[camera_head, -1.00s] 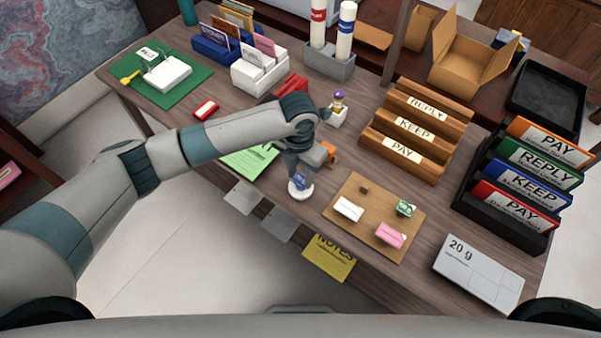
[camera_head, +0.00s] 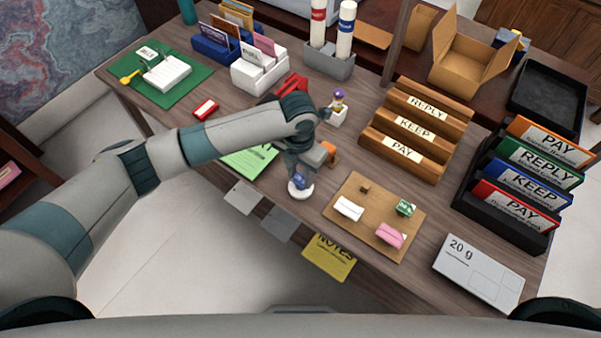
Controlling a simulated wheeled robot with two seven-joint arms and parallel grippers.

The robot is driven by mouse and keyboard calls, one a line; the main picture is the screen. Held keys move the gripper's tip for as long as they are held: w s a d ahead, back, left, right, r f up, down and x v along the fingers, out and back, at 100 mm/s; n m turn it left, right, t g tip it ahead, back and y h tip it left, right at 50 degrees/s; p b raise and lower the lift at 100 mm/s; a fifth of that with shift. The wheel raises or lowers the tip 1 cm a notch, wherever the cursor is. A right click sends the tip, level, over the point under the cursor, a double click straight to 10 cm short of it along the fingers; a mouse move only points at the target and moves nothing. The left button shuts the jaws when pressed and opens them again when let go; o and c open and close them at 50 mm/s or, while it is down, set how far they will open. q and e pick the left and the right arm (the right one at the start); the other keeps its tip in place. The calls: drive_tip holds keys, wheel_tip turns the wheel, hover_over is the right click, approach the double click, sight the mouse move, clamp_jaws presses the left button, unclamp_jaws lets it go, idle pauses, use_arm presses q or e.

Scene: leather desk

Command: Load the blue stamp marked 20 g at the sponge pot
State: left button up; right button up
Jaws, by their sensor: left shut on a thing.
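My left gripper (camera_head: 302,171) points down, shut on the small blue stamp (camera_head: 299,181). The stamp is at the white round sponge pot (camera_head: 305,194) near the desk's front edge and covers part of its top. I cannot tell whether stamp and sponge touch. A white envelope marked 20 g (camera_head: 478,273) lies at the front right of the desk. My right gripper is not in view.
A brown board (camera_head: 375,190) with white, green and pink pieces lies right of the pot. A green sheet (camera_head: 250,160) lies left of it. Behind stand a wooden sorter (camera_head: 417,135) and a small figure (camera_head: 338,108). Yellow notes (camera_head: 329,262) hang at the front edge.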

sight(300, 179)
use_arm(q)
drive_tip(key=shift+f, duration=0.35)
idle(0.3)
drive_tip(key=shift+s+f, duration=0.1)
idle(1.4)
drive_tip(key=shift+r+p, duration=2.9)
drive_tip(key=shift+r, duration=0.7)
